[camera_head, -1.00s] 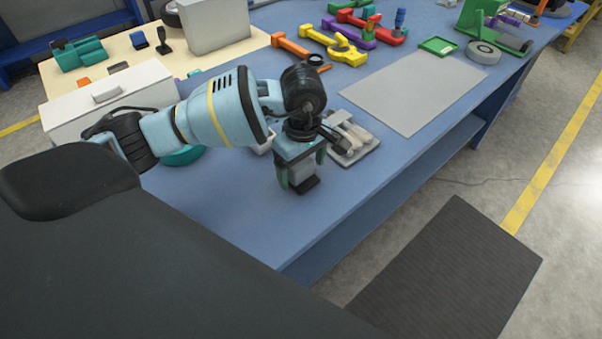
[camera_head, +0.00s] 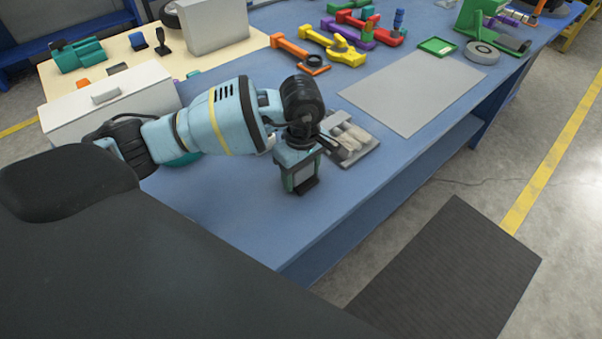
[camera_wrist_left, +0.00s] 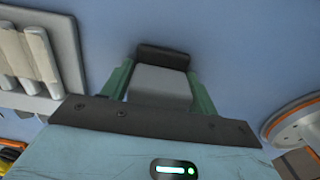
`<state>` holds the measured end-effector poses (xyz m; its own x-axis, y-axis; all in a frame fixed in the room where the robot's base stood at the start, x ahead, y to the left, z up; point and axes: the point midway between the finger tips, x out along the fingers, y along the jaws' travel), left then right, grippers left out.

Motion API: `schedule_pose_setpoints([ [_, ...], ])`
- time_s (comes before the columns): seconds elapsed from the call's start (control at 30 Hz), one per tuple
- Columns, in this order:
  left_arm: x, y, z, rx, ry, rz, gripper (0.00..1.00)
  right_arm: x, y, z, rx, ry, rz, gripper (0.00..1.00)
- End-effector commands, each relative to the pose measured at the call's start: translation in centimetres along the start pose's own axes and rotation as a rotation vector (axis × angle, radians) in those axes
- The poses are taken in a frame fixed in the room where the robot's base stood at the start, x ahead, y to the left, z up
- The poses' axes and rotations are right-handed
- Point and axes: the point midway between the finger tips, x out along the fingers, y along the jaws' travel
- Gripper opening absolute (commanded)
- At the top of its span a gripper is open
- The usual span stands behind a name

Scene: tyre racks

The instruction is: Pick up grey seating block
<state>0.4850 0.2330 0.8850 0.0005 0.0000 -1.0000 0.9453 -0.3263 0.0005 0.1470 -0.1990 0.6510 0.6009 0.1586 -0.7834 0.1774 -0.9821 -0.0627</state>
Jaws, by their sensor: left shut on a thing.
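The grey seating block (camera_wrist_left: 160,85) is a light grey block with a dark end, standing on the blue table. It shows between the green fingers of my left gripper in the left wrist view. In the head view the block (camera_head: 303,174) is partly hidden by the gripper, and its dark foot shows low at the front. My left gripper (camera_head: 300,180) points down and is shut on the block, one finger on each side. I cannot see any clear gap between block and table. My right gripper is not in view.
A grey tray with pale bars (camera_head: 352,140) lies close behind the gripper on the blue table (camera_head: 235,205). A ringed orange part (camera_head: 314,66) and a flat grey mat (camera_head: 412,91) lie farther back. The white box (camera_head: 105,105) stands at left. The table front is clear.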

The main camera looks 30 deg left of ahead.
Motion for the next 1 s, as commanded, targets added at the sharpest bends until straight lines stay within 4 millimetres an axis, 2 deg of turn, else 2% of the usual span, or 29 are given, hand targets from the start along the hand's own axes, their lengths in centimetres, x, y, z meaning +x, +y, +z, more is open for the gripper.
schedule_pose_setpoints([
  [0.27, -1.0, 0.1, 0.0, -0.001, 0.001, 0.002, 0.32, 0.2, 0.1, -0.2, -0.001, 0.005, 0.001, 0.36],
  [0.43, -3.5, 0.1, 0.0, 0.001, 0.001, 0.005, 0.32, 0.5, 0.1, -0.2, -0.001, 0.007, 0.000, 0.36],
  [0.67, -3.8, -4.2, 0.4, 0.001, 0.001, -0.001, 0.32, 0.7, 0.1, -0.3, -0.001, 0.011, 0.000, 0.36],
  [1.0, -4.4, -10.7, 1.3, 0.000, 0.001, -0.003, 0.32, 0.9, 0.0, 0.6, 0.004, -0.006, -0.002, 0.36],
])
